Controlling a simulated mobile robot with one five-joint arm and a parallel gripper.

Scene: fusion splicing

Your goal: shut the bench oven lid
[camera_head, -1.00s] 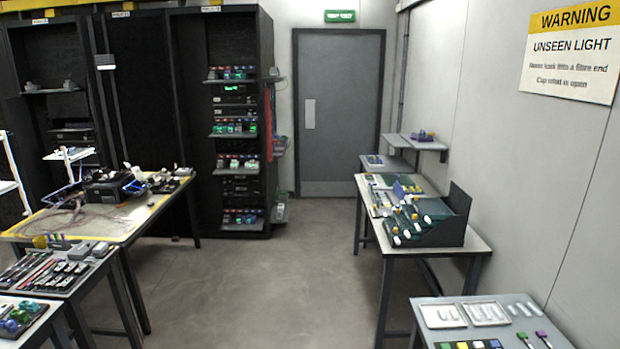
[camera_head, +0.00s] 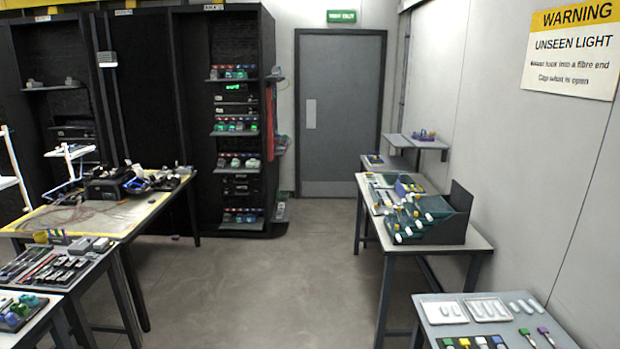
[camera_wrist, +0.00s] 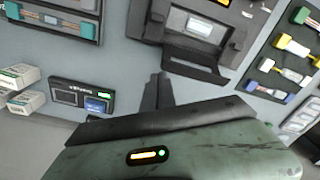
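My gripper (camera_wrist: 158,92) shows in the wrist view as two dark fingers close together, pointing at the grey bench surface, with no object visible between them. The green-grey housing with a black edge below the fingers looks like part of my own wrist. Just beyond the fingertips is a black device (camera_wrist: 150,24) with a lit pale window and a flap folded out towards me; it may be the bench oven with its lid open, but I cannot be sure. Its upper part is cut off by the frame. My gripper is not visible in the head view.
In the wrist view, a black tray (camera_wrist: 262,72) of coloured connectors lies right, white boxes (camera_wrist: 18,75) left, and a small display unit (camera_wrist: 83,97) nearby. In the head view, benches stand left (camera_head: 130,215) and right (camera_head: 478,243), with clear floor (camera_head: 250,285) between.

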